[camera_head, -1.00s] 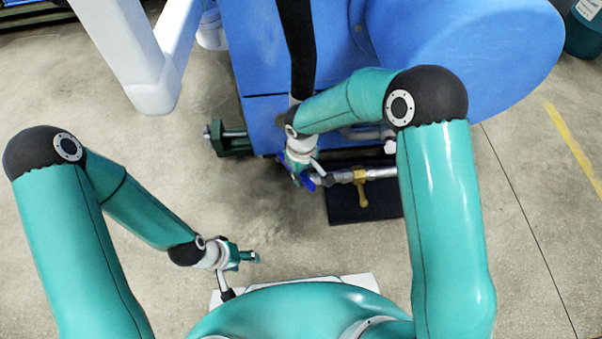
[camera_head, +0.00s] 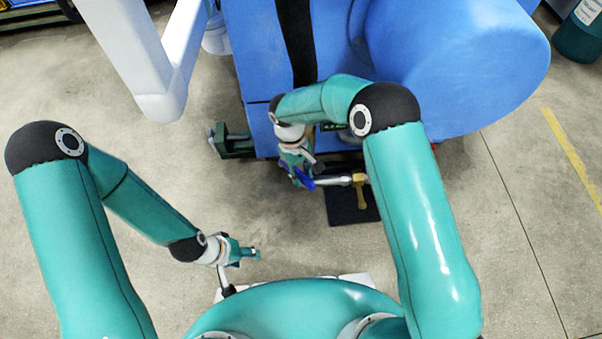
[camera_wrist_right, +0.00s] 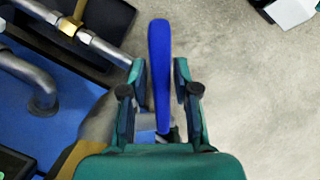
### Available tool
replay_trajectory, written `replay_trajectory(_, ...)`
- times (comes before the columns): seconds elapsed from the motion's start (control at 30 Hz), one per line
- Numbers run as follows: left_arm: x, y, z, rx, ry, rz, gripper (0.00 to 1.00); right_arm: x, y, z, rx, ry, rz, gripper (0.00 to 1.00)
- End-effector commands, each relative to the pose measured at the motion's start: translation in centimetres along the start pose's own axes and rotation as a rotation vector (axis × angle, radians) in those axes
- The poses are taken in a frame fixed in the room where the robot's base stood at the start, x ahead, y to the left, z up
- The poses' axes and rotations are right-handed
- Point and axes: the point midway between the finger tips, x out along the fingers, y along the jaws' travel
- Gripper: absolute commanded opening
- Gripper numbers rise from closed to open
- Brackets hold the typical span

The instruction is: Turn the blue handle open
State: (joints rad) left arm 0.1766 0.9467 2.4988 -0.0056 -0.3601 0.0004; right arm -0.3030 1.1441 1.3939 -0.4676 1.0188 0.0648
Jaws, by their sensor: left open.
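The blue handle (camera_wrist_right: 159,75) is a long flat lever in the right wrist view. It stands between the two fingers of my right gripper (camera_wrist_right: 160,78), which is open, with a narrow gap on each side of the lever. In the head view, a small part of the blue handle (camera_head: 304,181) shows at my right gripper (camera_head: 300,172), at the left end of a metal pipe. My left gripper (camera_head: 250,254) is open and empty above the floor, well away from the handle.
The metal pipe (camera_head: 333,181) carries a brass valve (camera_head: 360,189) over a black plate (camera_head: 345,212). A large blue machine (camera_head: 262,80) stands behind, with a green clamp-like part (camera_head: 236,146) at its lower left. The floor at lower left is clear.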

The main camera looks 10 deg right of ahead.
Motion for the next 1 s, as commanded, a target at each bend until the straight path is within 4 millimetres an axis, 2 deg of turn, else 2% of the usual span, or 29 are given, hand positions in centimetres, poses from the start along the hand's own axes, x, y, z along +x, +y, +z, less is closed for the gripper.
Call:
replay_trajectory(0.53,0.6,-0.2,0.0,0.000,0.000,0.000,0.56,0.6,-0.1,0.1,-0.001,0.029,0.000,0.44)
replay_trajectory(0.77,2.6,-0.9,0.0,0.000,0.000,0.000,0.56,1.8,-0.1,0.1,-0.001,0.138,0.000,0.44)
replay_trajectory(0.93,5.0,-1.8,0.0,0.000,0.000,0.000,0.56,2.9,-0.1,0.0,-0.001,0.249,-0.002,0.44)
replay_trajectory(1.0,3.5,-1.2,0.0,0.000,0.001,0.000,0.56,0.5,-0.1,0.4,-0.001,0.253,-0.001,0.44)
